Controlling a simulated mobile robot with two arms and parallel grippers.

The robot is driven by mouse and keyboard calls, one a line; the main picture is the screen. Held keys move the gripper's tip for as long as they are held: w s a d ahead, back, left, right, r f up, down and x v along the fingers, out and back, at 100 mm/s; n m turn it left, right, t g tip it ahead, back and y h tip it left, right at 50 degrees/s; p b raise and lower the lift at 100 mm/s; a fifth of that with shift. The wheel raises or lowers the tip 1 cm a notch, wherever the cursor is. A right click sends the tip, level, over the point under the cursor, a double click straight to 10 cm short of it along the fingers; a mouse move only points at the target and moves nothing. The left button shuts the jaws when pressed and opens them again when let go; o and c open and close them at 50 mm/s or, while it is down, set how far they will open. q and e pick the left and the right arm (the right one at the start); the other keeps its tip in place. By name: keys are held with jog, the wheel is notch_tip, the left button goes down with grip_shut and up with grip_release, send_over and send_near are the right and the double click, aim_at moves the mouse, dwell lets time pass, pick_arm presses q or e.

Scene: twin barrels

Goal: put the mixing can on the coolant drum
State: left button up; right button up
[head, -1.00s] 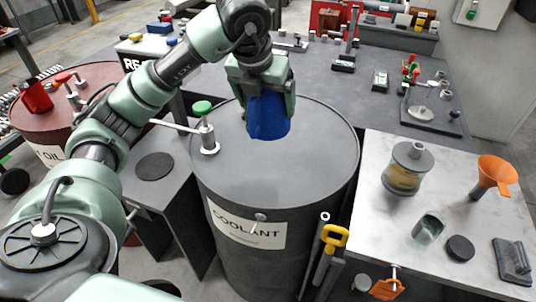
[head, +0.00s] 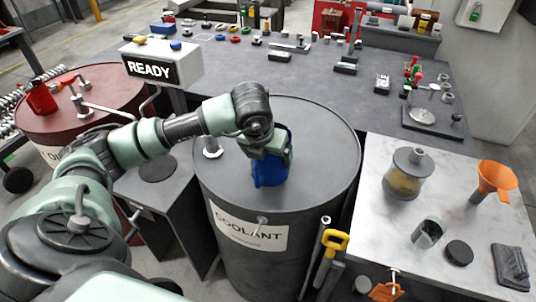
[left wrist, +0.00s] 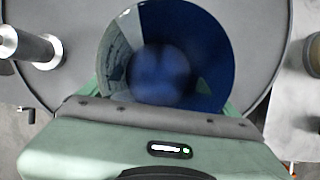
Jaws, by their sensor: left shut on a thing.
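The blue mixing can (head: 269,174) is at the middle of the coolant drum's grey top (head: 318,140). My left gripper (head: 268,150) is shut on it from above and behind. The can looks upright; I cannot tell whether its bottom touches the lid or is just above it. In the left wrist view I look down into the can's open blue mouth (left wrist: 205,50), with the drum's top (left wrist: 255,25) around it. My right gripper is not in view.
A metal pump fitting (head: 211,148) stands on the drum's left side, partly behind my arm. A red oil drum (head: 85,95) with a red can (head: 41,97) is at left. A light table (head: 375,220) at right holds a jar (head: 407,175) and an orange funnel (head: 493,178).

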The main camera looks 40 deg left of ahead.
pick_arm(q)
jog(key=o, duration=1.3)
jog(key=b+v, duration=0.1)
jog(key=v, duration=1.1)
jog(key=shift+s, duration=0.1)
